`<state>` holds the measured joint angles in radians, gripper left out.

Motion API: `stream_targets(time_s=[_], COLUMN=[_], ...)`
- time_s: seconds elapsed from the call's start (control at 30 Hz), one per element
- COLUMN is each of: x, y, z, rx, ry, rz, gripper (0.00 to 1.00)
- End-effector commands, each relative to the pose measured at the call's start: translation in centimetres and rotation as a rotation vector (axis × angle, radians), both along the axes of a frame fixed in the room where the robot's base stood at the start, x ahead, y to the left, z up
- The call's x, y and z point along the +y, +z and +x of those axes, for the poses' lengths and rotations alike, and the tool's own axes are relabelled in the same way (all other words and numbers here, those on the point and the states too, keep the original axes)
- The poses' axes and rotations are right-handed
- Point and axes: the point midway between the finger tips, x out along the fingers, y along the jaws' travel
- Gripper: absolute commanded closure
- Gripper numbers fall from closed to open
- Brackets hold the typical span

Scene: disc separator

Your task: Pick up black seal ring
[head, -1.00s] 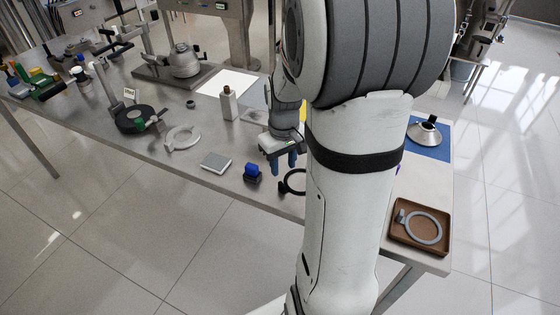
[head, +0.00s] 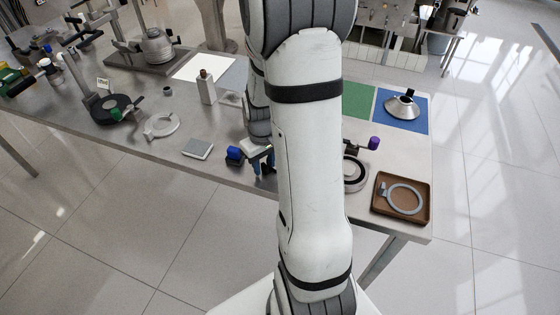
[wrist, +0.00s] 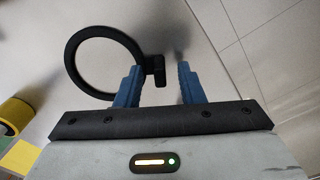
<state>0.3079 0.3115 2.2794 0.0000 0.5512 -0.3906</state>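The black seal ring (wrist: 78,65) lies on the grey table in the wrist view, ahead and left of my gripper. Its small tab (wrist: 155,70) sits in the gap between my two blue fingertips, closer to the left one. My gripper (wrist: 158,84) is open, with a clear gap around the tab. I cannot tell whether the left finger touches the ring. In the head view my gripper (head: 262,165) is low at the table's front edge, and my arm hides most of the ring's area.
A blue-topped item (head: 234,155) stands just left of my gripper. The table edge is close.

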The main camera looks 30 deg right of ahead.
Motion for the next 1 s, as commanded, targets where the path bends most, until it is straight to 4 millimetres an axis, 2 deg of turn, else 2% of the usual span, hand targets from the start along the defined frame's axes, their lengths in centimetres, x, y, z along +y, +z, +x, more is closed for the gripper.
stream_targets(time_s=[0.07, 0.4, 0.8, 0.87, 1.0], x=[0.0, 0.0, 0.1, 0.0, 0.0], y=[0.0, 0.0, 0.3, 0.8, 3.0], z=[0.0, 0.0, 0.1, 0.1, 0.2], rx=[0.000, 0.000, -0.002, -0.004, -0.007], ry=[0.000, 0.001, 0.002, 0.002, 0.002], rz=[0.000, 0.000, -0.001, -0.002, -0.002], gripper=[0.72, 1.00, 1.00, 1.00, 1.00])
